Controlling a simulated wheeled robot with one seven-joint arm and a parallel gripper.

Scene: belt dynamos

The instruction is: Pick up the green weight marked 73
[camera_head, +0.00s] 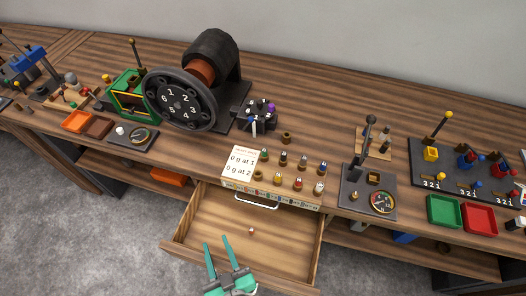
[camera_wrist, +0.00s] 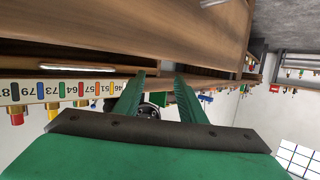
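A small weight with a green top (camera_head: 264,155) stands at the back left of a rack of several weights on the bench. Its number is too small to read, so I cannot tell whether it is the one marked 73. My gripper (camera_head: 216,241) is open and empty, low in front of the bench by the left front of the open drawer, well apart from the rack. In the wrist view the two green fingers (camera_wrist: 159,82) are spread. A label strip (camera_wrist: 60,90) there appears upside down, with colour marks and numbers including 73.
The open drawer (camera_head: 200,222) juts out below the rack, with a small brownish piece (camera_head: 251,230) inside. A large dial wheel (camera_head: 180,100) is behind left; a dark stand with a gauge (camera_head: 382,202) is at right.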

